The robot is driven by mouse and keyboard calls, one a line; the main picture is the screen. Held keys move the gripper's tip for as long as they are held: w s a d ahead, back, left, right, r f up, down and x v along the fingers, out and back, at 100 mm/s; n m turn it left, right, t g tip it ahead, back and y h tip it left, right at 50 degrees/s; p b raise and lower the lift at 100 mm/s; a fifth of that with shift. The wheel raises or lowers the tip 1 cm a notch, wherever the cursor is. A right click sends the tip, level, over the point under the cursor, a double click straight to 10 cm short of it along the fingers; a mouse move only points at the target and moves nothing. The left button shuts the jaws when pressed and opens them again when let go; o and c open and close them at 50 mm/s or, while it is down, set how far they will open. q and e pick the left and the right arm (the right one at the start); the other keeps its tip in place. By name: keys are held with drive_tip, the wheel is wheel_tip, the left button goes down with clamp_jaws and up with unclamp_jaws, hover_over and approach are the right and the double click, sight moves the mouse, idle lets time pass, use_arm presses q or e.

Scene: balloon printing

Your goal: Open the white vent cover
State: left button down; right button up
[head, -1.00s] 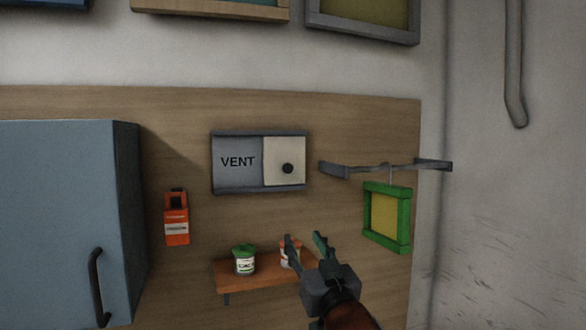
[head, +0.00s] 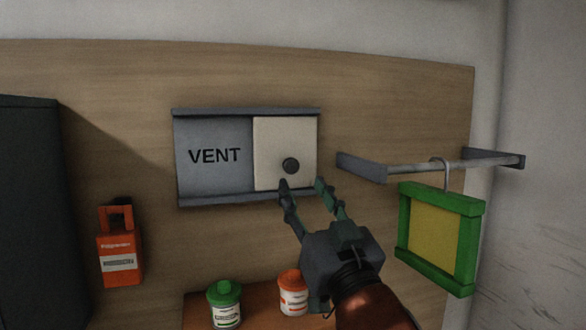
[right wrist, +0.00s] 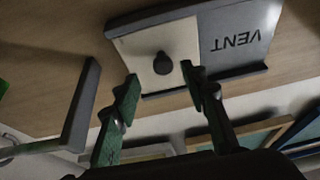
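The white vent cover (head: 268,138) is a square sliding panel at the right half of a grey vent frame (head: 213,180) marked VENT, fixed to the wooden wall panel. Its dark round knob (head: 291,166) is at its lower right. My right gripper (head: 302,184) is open just below the knob, with one fingertip near the knob and the other to its right. In the right wrist view the white cover (right wrist: 147,50) and the knob (right wrist: 163,63) appear beyond the open fingers (right wrist: 160,75); contact does not show. My left gripper is not in view.
A metal rail (head: 425,168) with a hanging green frame (head: 405,228) juts out right of the vent. Below are a shelf (head: 258,314) with a green-lidded can (head: 226,310) and an orange-labelled can (head: 293,298). An orange box (head: 119,262) hangs at left, near a dark cabinet (head: 35,210).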

sight(292, 168)
drive_tip(key=shift+w+a+r+p, duration=0.3)
drive_tip(key=shift+w+r, duration=0.05)
drive_tip(key=shift+r, duration=0.3)
drive_tip(key=shift+w+a+r+p, duration=0.3)
drive_tip(key=shift+r, duration=0.3)
drive_tip(key=w, duration=0.4)
drive_tip(key=shift+a+f, duration=0.1)
drive_tip(key=shift+a, duration=0.2)
drive_tip(key=shift+s+a+r, duration=0.1)
drive_tip(key=shift+s+r, duration=0.25)
drive_tip(key=shift+w+f, duration=0.2)
drive_tip(key=shift+w, duration=0.2)
drive_tip(key=shift+c, duration=1.1)
drive_tip(key=shift+s+r, duration=0.1)
drive_tip(key=shift+s, duration=0.15)
drive_tip(key=c, duration=0.6)
clamp_jaws()
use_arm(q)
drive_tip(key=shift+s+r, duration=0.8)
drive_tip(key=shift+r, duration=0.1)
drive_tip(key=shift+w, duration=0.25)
